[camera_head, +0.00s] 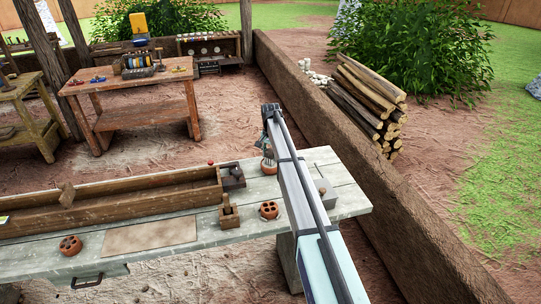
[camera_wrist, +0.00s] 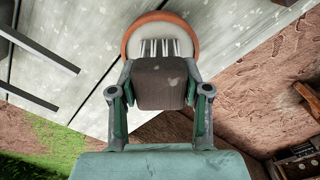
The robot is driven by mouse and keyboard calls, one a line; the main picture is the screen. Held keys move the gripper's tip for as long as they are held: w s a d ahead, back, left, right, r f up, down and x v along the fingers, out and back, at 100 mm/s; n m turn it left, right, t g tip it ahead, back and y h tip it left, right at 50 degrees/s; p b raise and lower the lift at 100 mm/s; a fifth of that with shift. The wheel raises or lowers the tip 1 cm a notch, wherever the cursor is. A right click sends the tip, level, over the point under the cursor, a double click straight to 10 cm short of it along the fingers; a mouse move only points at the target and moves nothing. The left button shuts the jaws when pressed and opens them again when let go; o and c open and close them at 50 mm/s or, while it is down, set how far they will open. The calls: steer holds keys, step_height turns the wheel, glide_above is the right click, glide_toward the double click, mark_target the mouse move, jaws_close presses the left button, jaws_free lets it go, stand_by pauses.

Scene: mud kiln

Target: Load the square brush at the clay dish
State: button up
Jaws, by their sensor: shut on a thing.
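My gripper (camera_wrist: 160,95) is shut on the square brush (camera_wrist: 161,84), a dark brown block with pale bristles at its far end. The clay dish (camera_wrist: 160,17) has an orange rim and whitish contents, and lies beyond the brush at the top of the wrist view. The bristles overlap the whitish contents in the picture; I cannot tell whether they touch. In the head view my gripper (camera_head: 267,146) hangs just above the clay dish (camera_head: 268,166) on the pale bench, and my arm covers part of that area. The brush is hard to make out there.
The pale bench (camera_head: 330,205) carries a long wooden trough (camera_head: 120,208), a small wooden box (camera_head: 229,216), a dark tray (camera_head: 232,177) and holed clay pots (camera_head: 269,210). A mud wall (camera_head: 350,150) runs along the right. A worktable (camera_head: 140,90) stands farther back.

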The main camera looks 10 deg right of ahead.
mark_target(271, 152)
stand_by(0.3)
steer(key=shift+r+p, duration=1.3)
steer(key=shift+r, duration=2.2)
steer(key=shift+n, duration=0.3)
steer(key=shift+s+f+n, duration=0.1)
steer(key=shift+s+n, duration=0.3)
steer(key=s+f+n+b, duration=0.1)
steer(key=s+n+b, duration=0.4)
steer(key=s, duration=3.1)
steer(key=shift+s+n, duration=0.35)
steer(key=shift+n, duration=0.45)
